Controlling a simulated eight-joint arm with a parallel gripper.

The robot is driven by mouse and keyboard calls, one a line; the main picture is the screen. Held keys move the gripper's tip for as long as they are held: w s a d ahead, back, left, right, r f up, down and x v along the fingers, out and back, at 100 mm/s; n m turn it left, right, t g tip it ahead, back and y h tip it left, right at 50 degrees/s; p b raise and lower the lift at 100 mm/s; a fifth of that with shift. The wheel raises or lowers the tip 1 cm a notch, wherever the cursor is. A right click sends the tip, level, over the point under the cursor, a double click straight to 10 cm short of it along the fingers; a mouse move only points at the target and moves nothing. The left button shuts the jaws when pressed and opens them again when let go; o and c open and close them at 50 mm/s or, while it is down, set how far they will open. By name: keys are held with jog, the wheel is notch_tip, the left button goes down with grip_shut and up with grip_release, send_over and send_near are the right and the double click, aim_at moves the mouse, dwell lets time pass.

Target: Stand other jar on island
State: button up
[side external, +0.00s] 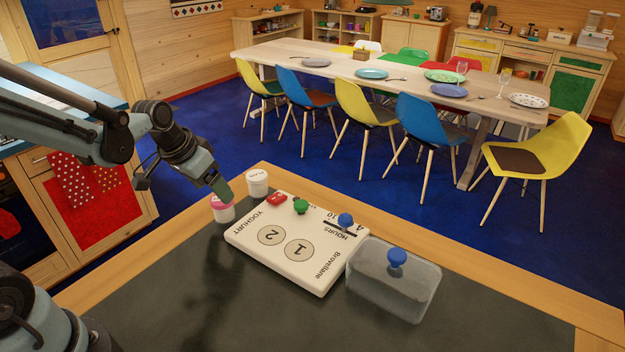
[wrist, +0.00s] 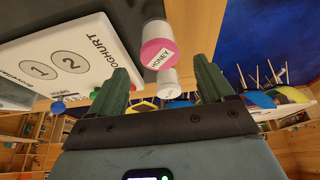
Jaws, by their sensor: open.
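A jar with a pink lid reading HONEY (wrist: 157,53) stands upright at the left of the island in the side view (side external: 222,210). A white-lidded jar (side external: 257,182) stands just beyond it, upright near the wooden edge; it also shows in the wrist view (wrist: 168,84). The island (side external: 480,310) has a dark top with a wooden border. My gripper (side external: 221,188) is open above the pink-lidded jar and partly covers it in the side view. In the wrist view both jars show between its spread fingers (wrist: 162,68), with nothing gripped.
A white yoghurt maker (side external: 293,245) with red, green and blue knobs lies right of the jars. A clear box with a blue knob (side external: 395,280) stands beside it. The dark top in front is clear. A dining table (side external: 320,68) with chairs stands beyond.

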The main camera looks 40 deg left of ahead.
jog(key=s+d+r+t, duration=0.2)
jog(key=s+d+r, duration=0.4)
jog(key=s+d, duration=0.2)
jog(key=shift+r+t, duration=0.3)
dwell(0.3)
